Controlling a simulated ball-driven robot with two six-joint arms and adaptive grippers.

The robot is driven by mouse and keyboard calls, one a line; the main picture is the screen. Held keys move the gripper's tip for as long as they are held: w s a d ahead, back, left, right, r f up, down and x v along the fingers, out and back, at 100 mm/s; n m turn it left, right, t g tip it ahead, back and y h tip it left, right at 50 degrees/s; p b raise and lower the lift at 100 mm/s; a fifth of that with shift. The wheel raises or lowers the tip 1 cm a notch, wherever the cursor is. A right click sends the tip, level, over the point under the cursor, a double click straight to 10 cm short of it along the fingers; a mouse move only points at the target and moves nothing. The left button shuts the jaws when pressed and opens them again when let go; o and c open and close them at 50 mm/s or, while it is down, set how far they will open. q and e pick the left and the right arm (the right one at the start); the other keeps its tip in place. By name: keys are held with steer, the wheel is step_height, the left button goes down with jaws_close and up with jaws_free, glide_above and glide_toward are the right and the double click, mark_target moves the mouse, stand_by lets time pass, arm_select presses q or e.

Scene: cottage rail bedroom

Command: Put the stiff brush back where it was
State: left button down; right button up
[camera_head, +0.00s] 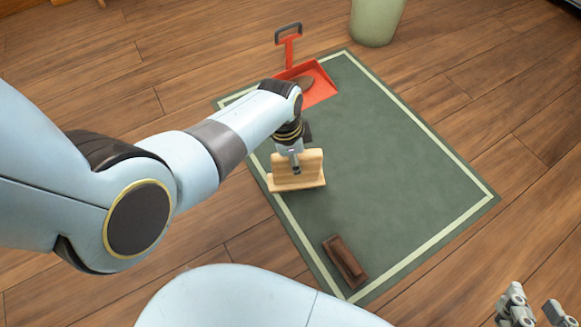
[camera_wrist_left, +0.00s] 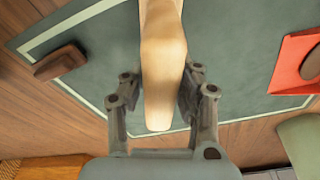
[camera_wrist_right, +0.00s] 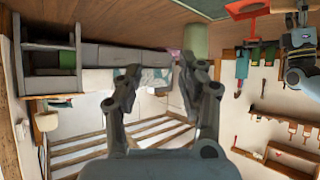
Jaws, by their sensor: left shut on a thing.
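My left gripper (camera_head: 296,166) is shut on a pale wooden piece (camera_head: 309,168) with an upright ridge over a flatter base. It is over the left part of the green mat; I cannot tell whether its base touches the mat. In the left wrist view the pale wooden piece (camera_wrist_left: 163,60) runs lengthwise between both fingers. A dark brown block-like brush (camera_head: 345,262) lies at the mat's near corner. It also shows in the left wrist view (camera_wrist_left: 60,63). I cannot tell which is the stiff brush. My right gripper (camera_head: 531,306) is open and empty at the lower right.
The green mat (camera_head: 385,150) has a pale border and is mostly clear on its right. A red dustpan (camera_head: 318,88) with a brown thing in it lies at the far left corner. A pale green bin (camera_head: 377,20) stands beyond. Wooden floor (camera_head: 490,90) surrounds the mat.

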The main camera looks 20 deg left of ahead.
mark_target(282, 178)
arm_select(q)
step_height(282, 178, down, 2)
steer(key=shift+s+f+b, duration=0.1)
steer(key=shift+s+b, duration=0.05)
steer(key=shift+b, duration=0.85)
steer(key=shift+f+b, duration=0.7)
steer(key=shift+b, duration=0.1)
arm_select(e)
steer(key=w+a+r+n+t+y, duration=0.1)
steer(key=w+r+t, duration=0.3)
steer(key=r, duration=0.5)
steer(key=w+a+r+n+t+y, duration=0.1)
steer(key=w+r+t+y, duration=0.1)
steer(key=w+r+t, duration=0.3)
steer(key=shift+r+t, duration=0.4)
steer(key=shift+r, duration=1.45)
arm_select(q)
steer(key=shift+f, duration=0.1)
arm_select(e)
steer(key=shift+w+r, duration=0.1)
steer(key=shift+r, duration=0.15)
arm_select(q)
steer(key=c, duration=1)
jaws_free()
arm_select(e)
steer(key=shift+r, duration=0.15)
